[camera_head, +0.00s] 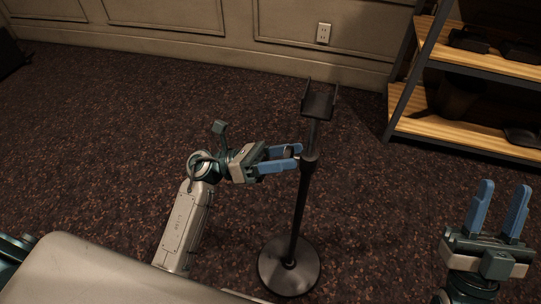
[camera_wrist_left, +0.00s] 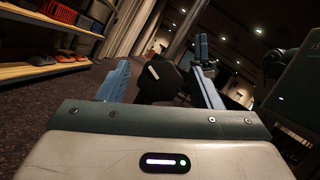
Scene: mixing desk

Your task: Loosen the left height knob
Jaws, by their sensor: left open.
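A slim black stand (camera_head: 301,205) with a round base and a forked top stands upright on the carpet. A dark collar sits on its pole, partly hidden behind my left gripper (camera_head: 298,156). My left gripper is open, with its fingertips beside the pole at collar height. In the left wrist view a dark, rounded knob-like part (camera_wrist_left: 160,80) lies between the two blue fingers. I cannot tell whether the fingers touch it. My right gripper (camera_head: 502,200) is open and empty, pointing up at the right, well apart from the stand.
A shelf with wooden boards (camera_head: 470,135) and dark items stands at the back right. A wall with an outlet (camera_head: 323,33) runs along the back. A pale surface (camera_head: 110,275) fills the lower left. The carpet around the stand is clear.

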